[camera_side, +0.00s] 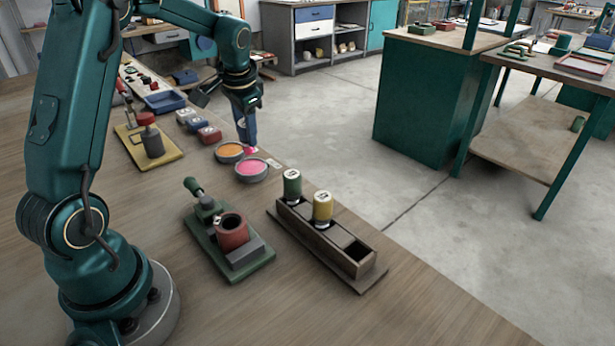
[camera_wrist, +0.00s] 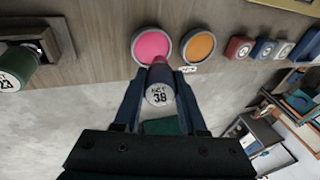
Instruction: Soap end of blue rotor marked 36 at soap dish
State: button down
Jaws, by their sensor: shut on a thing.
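My gripper (camera_side: 244,106) is shut on the blue rotor (camera_side: 248,131), which hangs upright with its lower end pink. In the wrist view the rotor's pale end cap (camera_wrist: 159,95) sits between the fingers; its small number looks like 38 or 36. The rotor's lower end is just above the far side of the round grey dish of pink stuff (camera_side: 251,168); contact is hard to tell. This pink dish also shows in the wrist view (camera_wrist: 152,44). Beside it is a dish of orange stuff (camera_side: 229,152). I cannot read which dish is soap.
A wooden rack (camera_side: 357,250) holds a green rotor (camera_side: 292,186) and a yellow rotor (camera_side: 322,208), with an empty slot nearest. A green fixture with a red cup (camera_side: 232,232) stands left of it. Red and blue blocks (camera_side: 209,134) and a yellow-based stand (camera_side: 150,140) lie beyond.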

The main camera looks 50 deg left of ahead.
jog(key=shift+r, duration=1.75)
